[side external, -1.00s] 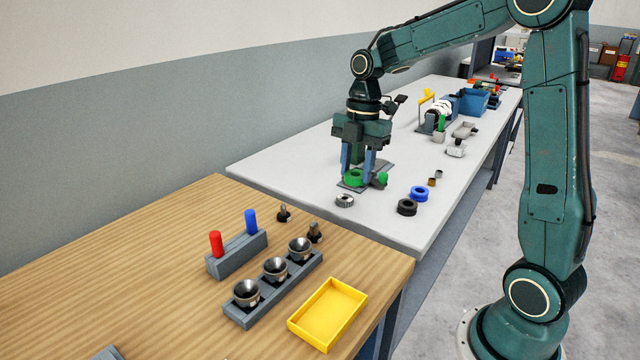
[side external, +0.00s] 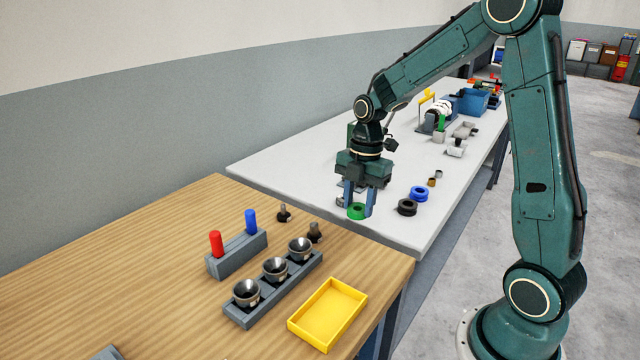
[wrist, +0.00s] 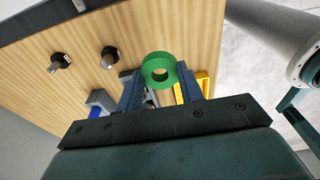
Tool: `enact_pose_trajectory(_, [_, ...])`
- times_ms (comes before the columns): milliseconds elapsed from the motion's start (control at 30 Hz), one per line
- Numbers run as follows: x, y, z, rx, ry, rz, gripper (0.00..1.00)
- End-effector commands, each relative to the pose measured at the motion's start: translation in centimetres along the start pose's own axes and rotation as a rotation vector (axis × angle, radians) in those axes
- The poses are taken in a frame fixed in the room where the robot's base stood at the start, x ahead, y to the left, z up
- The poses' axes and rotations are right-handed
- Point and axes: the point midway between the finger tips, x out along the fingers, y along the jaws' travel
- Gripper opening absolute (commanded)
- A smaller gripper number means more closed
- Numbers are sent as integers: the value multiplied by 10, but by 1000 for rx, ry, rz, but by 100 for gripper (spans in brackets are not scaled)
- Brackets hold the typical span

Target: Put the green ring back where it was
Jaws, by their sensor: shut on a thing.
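My gripper (side external: 358,208) points down and is shut on the green ring (side external: 356,212), with one finger on each side of it. In the wrist view the ring (wrist: 147,71) sits between the fingertips, its hole facing the camera. The ring appears raised, near the end of the white table (side external: 290,165) that meets the wooden table. The grey plate where the ring was earlier is mostly hidden behind my gripper.
A black ring (side external: 406,208) and a blue ring (side external: 419,194) lie right of my gripper. On the wooden table (side external: 130,270) stand a rack of several funnel-like cups (side external: 274,270), a block with red and blue pegs (side external: 237,255), two dark knobs and a yellow tray (side external: 328,314).

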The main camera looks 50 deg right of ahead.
Motion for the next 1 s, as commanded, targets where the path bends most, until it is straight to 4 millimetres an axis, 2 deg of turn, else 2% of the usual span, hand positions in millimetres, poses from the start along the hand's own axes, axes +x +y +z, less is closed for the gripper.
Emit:
enact_pose_trajectory(100, [24, 0, 2, 0, 2, -4, 11])
enact_pose_trajectory(300, [56, 0, 6, 0, 1, -3, 11])
enact_pose_trajectory(467, [67, 0, 8, 0, 0, 0, 11])
enact_pose_trajectory(767, [72, 0, 9, 0, 0, 0, 11])
enact_pose_trajectory(1000, [97, 0, 11, -1, 2, -2, 11])
